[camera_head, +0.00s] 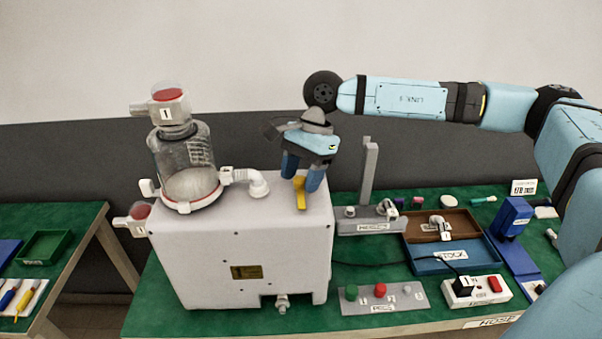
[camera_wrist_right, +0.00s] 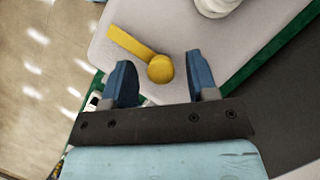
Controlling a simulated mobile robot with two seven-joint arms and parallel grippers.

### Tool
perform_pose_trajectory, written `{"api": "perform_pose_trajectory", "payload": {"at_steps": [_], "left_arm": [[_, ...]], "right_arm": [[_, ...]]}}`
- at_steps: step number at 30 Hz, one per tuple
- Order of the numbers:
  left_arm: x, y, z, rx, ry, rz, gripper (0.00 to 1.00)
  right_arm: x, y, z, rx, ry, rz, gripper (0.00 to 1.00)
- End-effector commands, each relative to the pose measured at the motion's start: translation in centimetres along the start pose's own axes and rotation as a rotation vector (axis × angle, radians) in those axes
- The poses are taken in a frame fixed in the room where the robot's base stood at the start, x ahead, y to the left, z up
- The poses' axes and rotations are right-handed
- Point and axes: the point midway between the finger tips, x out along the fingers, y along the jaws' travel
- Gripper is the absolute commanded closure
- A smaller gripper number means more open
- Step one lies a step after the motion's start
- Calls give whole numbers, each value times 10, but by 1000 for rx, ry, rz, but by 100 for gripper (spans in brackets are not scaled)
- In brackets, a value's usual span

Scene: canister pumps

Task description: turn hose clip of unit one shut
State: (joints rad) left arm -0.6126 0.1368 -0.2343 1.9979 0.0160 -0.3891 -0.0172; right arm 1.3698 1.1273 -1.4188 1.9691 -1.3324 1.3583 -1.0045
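Unit one is a white box (camera_head: 240,250) with a clear canister (camera_head: 187,160) on top, whose red-capped fitting (camera_head: 168,106) is marked 1. A yellow lever with a round hub (camera_head: 301,193), apparently the hose clip, sits on the box top near its right end. In the right wrist view the round yellow hub (camera_wrist_right: 160,69) lies between the blue fingertips, with its flat arm (camera_wrist_right: 128,42) pointing up-left. My right gripper (camera_head: 303,176) is open, pointing down over the lever. Gaps show on both sides; I cannot tell its exact height. My left gripper is not in view.
A white elbow hose (camera_head: 258,184) stands left of the lever on the box. Right of the box are a grey stand (camera_head: 368,222), a brown tray (camera_head: 415,228), a blue tray (camera_head: 430,262), a button panel (camera_head: 385,298) and a power strip (camera_head: 478,291).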

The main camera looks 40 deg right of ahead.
Motion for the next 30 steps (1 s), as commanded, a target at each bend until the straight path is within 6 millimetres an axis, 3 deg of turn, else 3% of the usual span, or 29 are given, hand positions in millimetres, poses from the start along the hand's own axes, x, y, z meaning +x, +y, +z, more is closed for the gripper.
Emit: {"api": "perform_pose_trajectory", "payload": {"at_steps": [1, 6, 17, 30], "left_arm": [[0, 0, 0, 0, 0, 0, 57], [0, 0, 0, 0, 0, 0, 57], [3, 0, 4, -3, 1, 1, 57], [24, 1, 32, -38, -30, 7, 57]], "right_arm": [[0, 0, 0, 0, 0, 0, 56], [0, 0, 0, 0, 0, 0, 95], [2, 0, -1, 39, 0, -17, 96], [5, 1, -2, 334, -1, -142, 96]]}}
